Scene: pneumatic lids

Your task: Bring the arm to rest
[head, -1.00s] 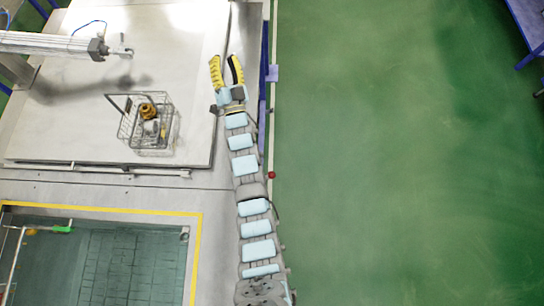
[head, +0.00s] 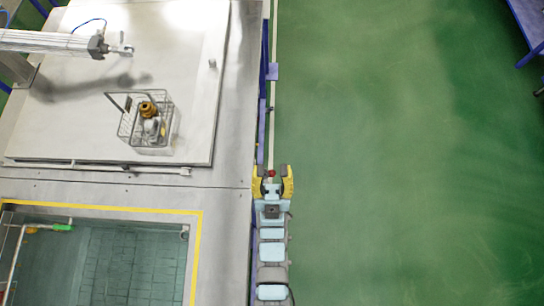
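My gripper (head: 272,183) is at the right edge of the metal bench, in the lower middle of the head view. Its two yellow-and-black fingers are spread apart with nothing held between them. My arm reaches up from the bottom edge of the picture, along the border between the bench and the green floor. The rest of the arm is cut off by the bottom of the picture.
A closed metal lid (head: 70,115) carries a wire basket (head: 127,128) with yellow and grey parts. A pneumatic cylinder (head: 45,41) stands upper left. An open tank (head: 120,262) with a yellow border is lower left. The green floor (head: 400,150) is clear.

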